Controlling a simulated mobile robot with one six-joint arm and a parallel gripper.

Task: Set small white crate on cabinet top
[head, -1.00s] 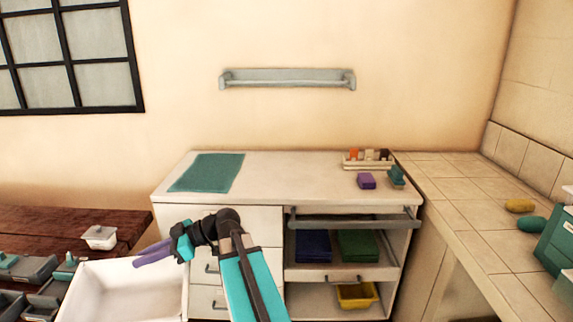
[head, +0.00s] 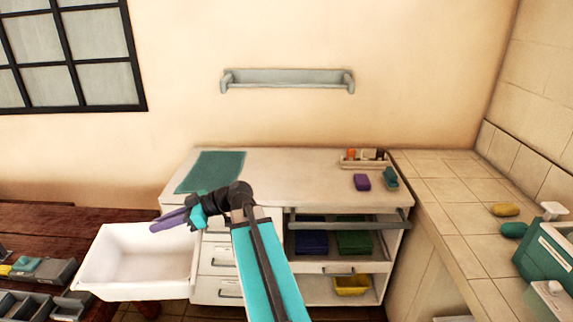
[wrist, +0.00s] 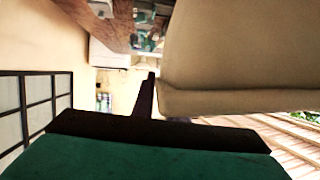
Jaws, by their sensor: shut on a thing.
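The white crate (head: 135,275), an open box, hangs at the lower left in the head view, left of the cabinet's drawers. My gripper (head: 172,220), with purple fingers, is shut on its far rim. In the wrist view the crate (wrist: 240,60) fills the upper right as a pale wall beside a dark finger (wrist: 145,95); the exact contact is hidden. The white cabinet top (head: 290,178) lies to the right of the crate and beyond it. My forearm hides part of the cabinet front.
A teal mat (head: 212,172) covers the cabinet top's left end. A tray of small items (head: 365,164), a purple block (head: 362,182) and a teal item (head: 391,178) stand at its right; the middle is bare. A wall rail (head: 288,80) is above. A tiled counter (head: 450,195) adjoins at right.

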